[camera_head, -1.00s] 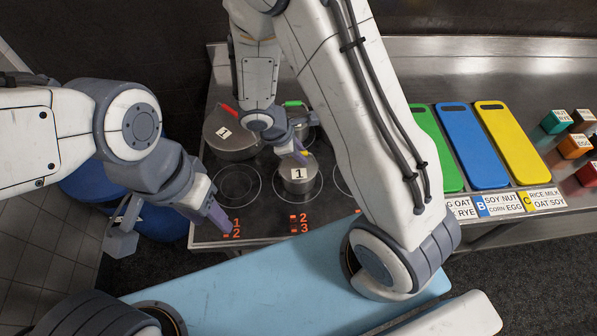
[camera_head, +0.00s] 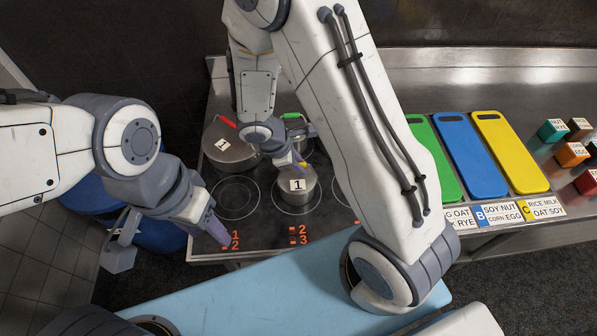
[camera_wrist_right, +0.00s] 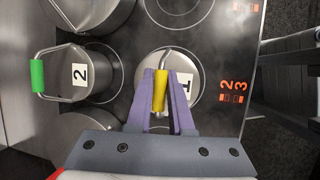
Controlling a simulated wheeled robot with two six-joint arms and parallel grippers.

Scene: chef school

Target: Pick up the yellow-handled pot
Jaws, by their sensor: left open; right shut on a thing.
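The yellow-handled pot is a small steel pot with a white "1" label. In the head view the pot (camera_head: 298,190) sits at the front middle of the cooktop, with my right gripper (camera_head: 300,165) at its handle. In the right wrist view the pot (camera_wrist_right: 188,68) lies below the purple fingers. My right gripper (camera_wrist_right: 160,95) is shut on the yellow handle (camera_wrist_right: 159,90), which lies between its fingertips. I cannot tell whether the pot touches the cooktop. My left gripper (camera_head: 172,248) is open and empty at the cooktop's front left, away from the pot.
A red-handled pot (camera_head: 228,152) stands at the back left of the cooktop (camera_head: 262,222). A green-handled pot (camera_wrist_right: 70,72) labelled "2" stands behind the yellow-handled one. Green, blue and yellow boards (camera_head: 508,155) and several coloured blocks (camera_head: 572,154) lie on the counter to the right.

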